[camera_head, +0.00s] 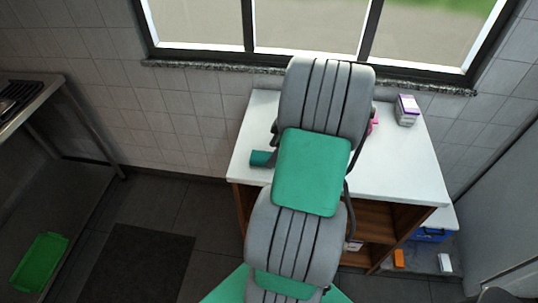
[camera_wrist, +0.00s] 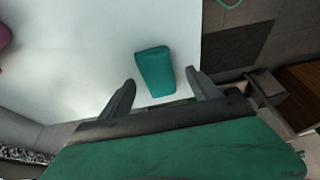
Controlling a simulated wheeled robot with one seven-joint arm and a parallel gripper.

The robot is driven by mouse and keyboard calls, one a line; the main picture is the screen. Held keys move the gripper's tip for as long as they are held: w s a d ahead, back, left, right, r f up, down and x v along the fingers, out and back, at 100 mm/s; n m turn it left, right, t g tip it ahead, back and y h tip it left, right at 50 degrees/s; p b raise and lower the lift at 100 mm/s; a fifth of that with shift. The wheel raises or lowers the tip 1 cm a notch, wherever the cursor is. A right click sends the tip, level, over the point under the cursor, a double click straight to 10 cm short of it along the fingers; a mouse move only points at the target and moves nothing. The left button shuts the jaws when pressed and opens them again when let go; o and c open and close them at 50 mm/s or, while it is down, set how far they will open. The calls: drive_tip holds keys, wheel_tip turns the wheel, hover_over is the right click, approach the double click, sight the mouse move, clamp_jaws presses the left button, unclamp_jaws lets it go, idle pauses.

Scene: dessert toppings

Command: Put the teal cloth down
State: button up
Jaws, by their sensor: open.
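The teal cloth (camera_head: 260,158) is a small folded or rolled block on the white table top, close to the table's left edge. In the wrist view the teal cloth (camera_wrist: 154,67) lies on the white surface just beyond and partly between the fingertips. My gripper (camera_wrist: 160,80) is open, with a visible gap between each finger and the cloth. In the head view my arm covers the gripper and the middle of the table. The wrist view does not clearly show how high the fingertips are above the table.
The white table (camera_head: 402,165) stands below the window. A purple-and-white box (camera_head: 407,110) is at its back right. A pink thing (camera_head: 374,120) is partly hidden behind my arm. Below are a blue container (camera_head: 430,235) and a small orange item (camera_head: 398,258). The table's right part is clear.

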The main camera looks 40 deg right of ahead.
drive_tip(key=v, duration=0.8)
wheel_tip(320, 180, up, 2)
hover_over(263, 162)
drive_tip(key=w+a+r+m+h, duration=0.1)
drive_tip(key=w+a+r+m, duration=0.15)
drive_tip(key=a, duration=1.05)
drive_tip(key=s+a+m+h, duration=0.1)
drive_tip(key=s+a+m, duration=0.3)
drive_tip(key=a, duration=0.8)
drive_tip(key=s, duration=0.2)
drive_tip(key=shift+s+a+m+h, duration=0.2)
drive_tip(key=shift+s+m+h, duration=0.15)
drive_tip(key=shift+s+h, duration=0.05)
drive_tip(key=shift+d, duration=0.1)
